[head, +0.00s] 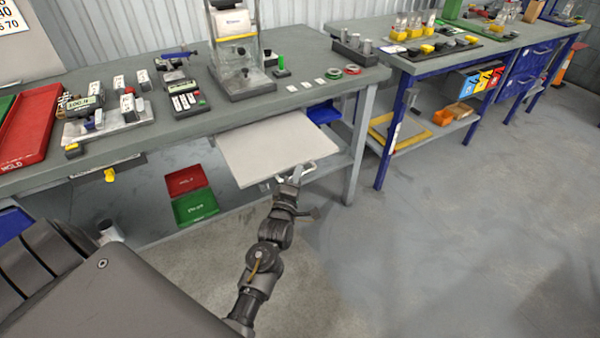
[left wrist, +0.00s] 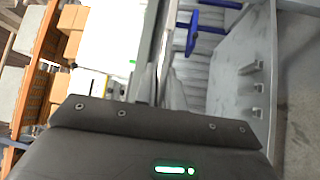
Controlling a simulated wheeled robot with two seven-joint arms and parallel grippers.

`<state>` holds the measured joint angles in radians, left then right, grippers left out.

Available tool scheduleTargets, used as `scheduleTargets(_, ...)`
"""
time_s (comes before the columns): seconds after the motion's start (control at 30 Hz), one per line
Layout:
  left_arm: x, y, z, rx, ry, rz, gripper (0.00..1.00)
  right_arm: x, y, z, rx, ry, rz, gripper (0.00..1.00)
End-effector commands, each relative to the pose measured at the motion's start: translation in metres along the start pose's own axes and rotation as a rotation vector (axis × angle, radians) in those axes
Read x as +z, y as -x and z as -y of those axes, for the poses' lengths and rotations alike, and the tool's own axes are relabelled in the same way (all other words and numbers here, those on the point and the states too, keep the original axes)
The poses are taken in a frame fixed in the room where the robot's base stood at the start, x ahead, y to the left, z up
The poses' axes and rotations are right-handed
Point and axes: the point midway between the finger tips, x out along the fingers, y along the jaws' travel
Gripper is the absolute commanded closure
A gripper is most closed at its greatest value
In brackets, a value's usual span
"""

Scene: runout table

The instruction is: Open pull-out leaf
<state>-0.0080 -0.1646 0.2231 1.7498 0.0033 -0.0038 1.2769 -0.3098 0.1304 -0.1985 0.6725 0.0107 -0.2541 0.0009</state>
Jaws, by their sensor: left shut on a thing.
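The pull-out leaf (head: 275,146) is a pale flat board that sticks out from under the grey worktop of the near bench. A metal handle (head: 308,171) shows at its front edge. My left gripper (head: 292,181) is at this front edge and is shut on the handle. In the left wrist view the gripper body fills the bottom and the grip itself is hard to make out. My right gripper is not in view.
The near bench (head: 310,60) carries a press stand (head: 236,45), a red tray (head: 30,125) and small gauges. Red and green bins (head: 195,207) sit below it. A second bench (head: 450,55) stands to the right. The floor (head: 430,240) in front is clear.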

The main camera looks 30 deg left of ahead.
Motion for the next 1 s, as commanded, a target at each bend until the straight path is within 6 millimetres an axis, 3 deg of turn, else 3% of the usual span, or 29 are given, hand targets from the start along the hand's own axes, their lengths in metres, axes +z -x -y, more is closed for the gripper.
scheduleTargets(0.23,0.001,-0.0002,-0.0005,0.001,0.001,0.002,1.0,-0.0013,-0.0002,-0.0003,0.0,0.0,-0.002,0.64)
scheduleTargets(0.27,0.001,-0.0003,-0.0005,0.001,0.001,0.001,0.88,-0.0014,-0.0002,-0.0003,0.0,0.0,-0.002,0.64)
scheduleTargets(0.43,0.0008,-0.0004,-0.0003,0.001,0.001,0.001,0.67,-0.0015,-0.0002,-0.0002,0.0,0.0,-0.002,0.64)
scheduleTargets(1.0,0.0106,0.0065,-0.0004,0.002,0.003,0.011,0.67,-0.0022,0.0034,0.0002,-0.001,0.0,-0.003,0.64)
